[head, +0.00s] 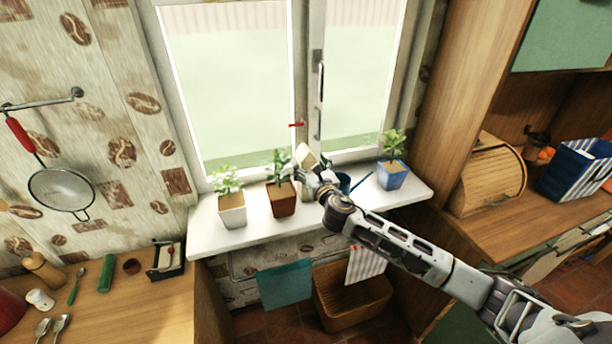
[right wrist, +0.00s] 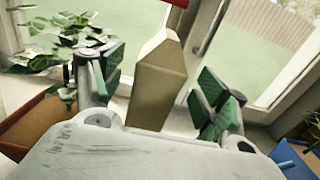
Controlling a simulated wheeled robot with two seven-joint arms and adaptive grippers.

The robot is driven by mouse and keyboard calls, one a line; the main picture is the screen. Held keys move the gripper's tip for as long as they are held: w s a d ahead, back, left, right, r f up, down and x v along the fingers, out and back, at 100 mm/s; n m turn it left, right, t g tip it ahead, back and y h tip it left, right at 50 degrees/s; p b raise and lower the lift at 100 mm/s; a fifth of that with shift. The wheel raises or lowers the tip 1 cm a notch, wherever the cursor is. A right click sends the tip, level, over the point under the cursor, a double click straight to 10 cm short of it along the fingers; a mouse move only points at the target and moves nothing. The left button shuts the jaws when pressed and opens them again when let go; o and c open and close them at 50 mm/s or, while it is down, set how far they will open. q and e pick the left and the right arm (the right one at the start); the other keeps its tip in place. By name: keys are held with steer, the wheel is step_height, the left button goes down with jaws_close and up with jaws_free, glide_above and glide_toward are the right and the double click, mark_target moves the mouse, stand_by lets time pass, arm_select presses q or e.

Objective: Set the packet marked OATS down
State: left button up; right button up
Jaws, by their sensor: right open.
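A beige packet (head: 306,157) with a sloped top stands on the white windowsill, partly hidden behind my right gripper (head: 315,176). No OATS marking can be read on it. In the right wrist view the packet (right wrist: 158,88) is upright between the green-padded fingers of my right gripper (right wrist: 156,96). The fingers are spread, with a gap on both sides of the packet. Its base is hidden by the gripper body. My left gripper is not in view.
On the sill (head: 247,235), a white pot (head: 232,216) and a brown pot (head: 282,201) with plants stand left of the packet. A dark blue vessel (head: 344,183) and a blue pot (head: 392,177) stand to its right. The window is close behind.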

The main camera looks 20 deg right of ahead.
steer(key=shift+w+a+f, duration=0.1)
steer(key=shift+w, duration=1.8)
jaws_close()
